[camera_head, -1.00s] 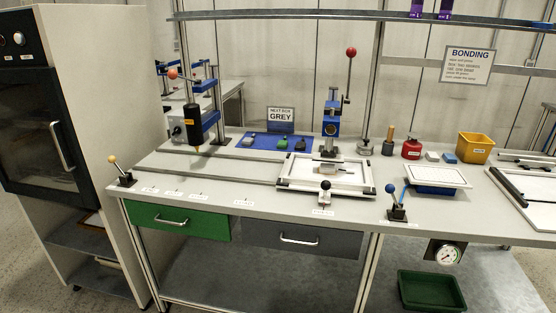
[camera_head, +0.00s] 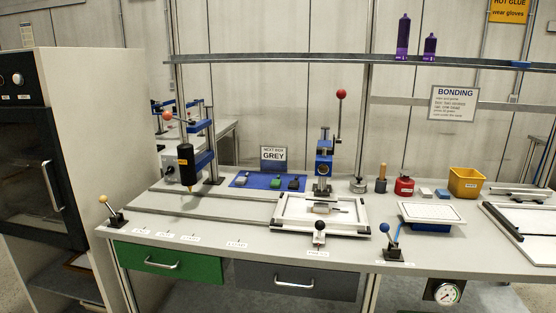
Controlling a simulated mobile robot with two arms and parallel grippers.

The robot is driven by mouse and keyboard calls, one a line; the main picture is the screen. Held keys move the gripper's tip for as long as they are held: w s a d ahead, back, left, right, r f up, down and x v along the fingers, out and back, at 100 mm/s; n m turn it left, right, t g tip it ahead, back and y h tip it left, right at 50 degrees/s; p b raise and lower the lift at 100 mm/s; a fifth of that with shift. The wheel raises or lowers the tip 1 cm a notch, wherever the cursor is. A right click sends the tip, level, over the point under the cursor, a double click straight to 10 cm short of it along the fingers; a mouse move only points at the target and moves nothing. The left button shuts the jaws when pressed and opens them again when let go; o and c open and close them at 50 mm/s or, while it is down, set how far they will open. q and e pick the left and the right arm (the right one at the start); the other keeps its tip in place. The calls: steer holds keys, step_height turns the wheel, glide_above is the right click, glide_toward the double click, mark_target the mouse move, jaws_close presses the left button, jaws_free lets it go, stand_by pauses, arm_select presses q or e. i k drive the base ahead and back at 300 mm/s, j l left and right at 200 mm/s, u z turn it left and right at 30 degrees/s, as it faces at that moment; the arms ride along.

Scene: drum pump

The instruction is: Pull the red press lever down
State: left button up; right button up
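The red press lever (camera_head: 339,118) is a thin rod with a red ball (camera_head: 341,94) on top. It stands nearly upright at the right side of a blue press (camera_head: 323,160) on the bench. The press stands behind a white framed tray (camera_head: 282,206) with a small grey part inside. A second lever with an orange-red ball (camera_head: 167,116) is on the blue dispensing stand (camera_head: 203,136) at the left, which holds a black cartridge. Neither of my grippers is in view.
A shelf (camera_head: 270,59) spans above the bench. A yellow bin (camera_head: 466,182) is at the right.

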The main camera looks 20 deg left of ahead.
mark_target(342, 94)
steer(key=i+j, duration=0.25)
steer(key=i+j+z, duration=0.1)
steer(key=j, duration=0.4)
steer(key=i+j+z, duration=0.1)
steer(key=i+j, duration=0.45)
steer(key=j, duration=0.25)
steer(key=i+j+z, duration=0.1)
steer(key=j, duration=0.3)
steer(key=i, duration=0.1)
